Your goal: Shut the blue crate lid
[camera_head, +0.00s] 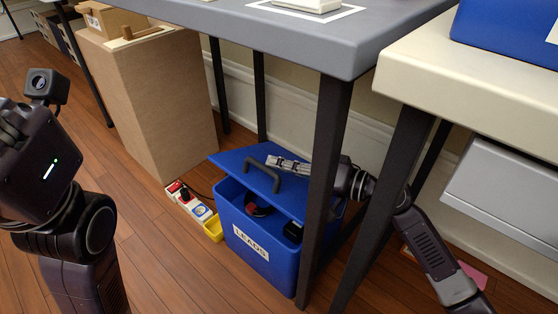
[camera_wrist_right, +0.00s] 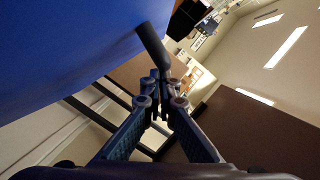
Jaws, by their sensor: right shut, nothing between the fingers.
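The blue crate (camera_head: 262,238) with a white "LEADS" label stands on the floor beneath the grey table. Its blue lid (camera_head: 238,159) is tilted partly open, with a gap along the front edge. A dark handle (camera_head: 262,172) is on the lid's top. It also shows as a dark bar in the right wrist view (camera_wrist_right: 152,45), beside the blue lid surface (camera_wrist_right: 60,45). My right gripper (camera_head: 274,160) is shut and empty, at the upper side of the lid close to the handle; contact is unclear. My left arm is at the left edge; its fingers are not visible.
A dark grey table leg (camera_head: 325,180) crosses in front of the crate's right side. A red and black item (camera_head: 258,209) shows inside the crate.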

